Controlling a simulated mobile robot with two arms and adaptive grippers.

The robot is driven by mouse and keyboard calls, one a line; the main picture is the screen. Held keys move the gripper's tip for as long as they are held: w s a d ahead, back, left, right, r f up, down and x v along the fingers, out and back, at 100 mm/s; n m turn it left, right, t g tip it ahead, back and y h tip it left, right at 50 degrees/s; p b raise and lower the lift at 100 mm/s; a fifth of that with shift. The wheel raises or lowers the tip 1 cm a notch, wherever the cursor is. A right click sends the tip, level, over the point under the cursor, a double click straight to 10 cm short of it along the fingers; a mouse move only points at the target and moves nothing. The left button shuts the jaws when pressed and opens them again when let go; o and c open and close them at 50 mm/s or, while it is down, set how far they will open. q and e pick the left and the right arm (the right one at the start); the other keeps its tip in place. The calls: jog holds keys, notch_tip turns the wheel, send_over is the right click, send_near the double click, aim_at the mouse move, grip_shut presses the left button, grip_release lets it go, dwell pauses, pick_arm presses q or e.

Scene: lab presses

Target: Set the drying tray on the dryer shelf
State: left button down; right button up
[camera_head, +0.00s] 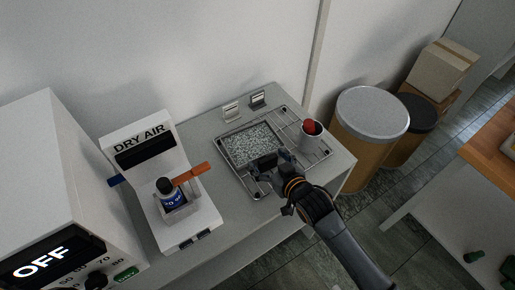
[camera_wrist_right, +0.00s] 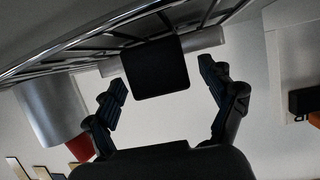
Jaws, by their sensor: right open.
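The drying tray (camera_head: 252,142) is a shallow square metal tray full of pale grey granules. It lies on the left part of a wire rack (camera_head: 318,157), which looks like the dryer shelf; its exact support underneath is hidden. My right gripper (camera_head: 266,168) is at the tray's near edge and covers part of it. In the right wrist view the gripper (camera_wrist_right: 163,76) is open, its fingers on either side of a black square tab (camera_wrist_right: 155,68), apart from it. The tab seems to be the tray's handle. My left gripper is not in view.
Two small clips or signs (camera_head: 231,111) stand behind the rack. A DRY AIR unit (camera_head: 160,185) holding a bottle is at left, beside a white box reading OFF (camera_head: 50,190). Drums (camera_head: 370,115) stand right.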

jog(key=shift+w+a+f, duration=0.2)
jog(key=shift+w+f, duration=0.05)
jog(key=shift+w, duration=0.1)
jog(key=c, duration=1.3)
jog(key=shift+r, duration=0.1)
jog(key=shift+c, duration=1.2)
